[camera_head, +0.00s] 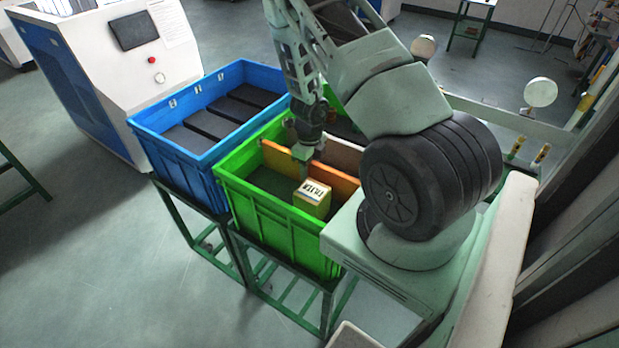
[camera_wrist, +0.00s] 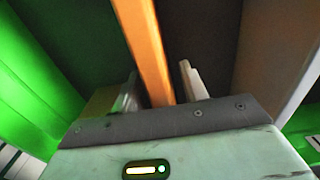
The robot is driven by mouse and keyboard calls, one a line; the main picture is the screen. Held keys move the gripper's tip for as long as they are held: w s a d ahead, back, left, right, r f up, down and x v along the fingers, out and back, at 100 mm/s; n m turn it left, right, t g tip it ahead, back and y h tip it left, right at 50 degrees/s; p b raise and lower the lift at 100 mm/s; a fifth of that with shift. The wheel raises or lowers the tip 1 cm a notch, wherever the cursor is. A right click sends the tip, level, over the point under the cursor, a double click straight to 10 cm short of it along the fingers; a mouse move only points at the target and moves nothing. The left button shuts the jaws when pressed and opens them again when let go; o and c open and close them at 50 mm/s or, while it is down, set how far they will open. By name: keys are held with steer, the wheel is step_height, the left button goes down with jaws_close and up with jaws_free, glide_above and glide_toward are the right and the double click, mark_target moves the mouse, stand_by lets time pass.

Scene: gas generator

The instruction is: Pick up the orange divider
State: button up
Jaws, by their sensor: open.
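The orange divider (camera_head: 283,158) is a thin upright panel across the inside of the green crate (camera_head: 226,182). In the wrist view the orange divider (camera_wrist: 147,45) runs from the top edge down between my two fingers. My gripper (camera_head: 302,155) is inside the crate at the divider. In the wrist view my gripper (camera_wrist: 158,88) is open, with one finger on each side of the divider and a visible gap on both sides. The divider's lower part is hidden in the head view.
A yellow box with a white label (camera_head: 312,197) stands in the crate's front part. A brownish-grey panel (camera_head: 340,155) stands behind the divider. A blue crate (camera_head: 172,118) with dark contents adjoins on the left. A white machine (camera_head: 125,75) stands behind it.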

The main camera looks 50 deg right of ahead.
jaws_close()
steer(key=shift+r, duration=0.1)
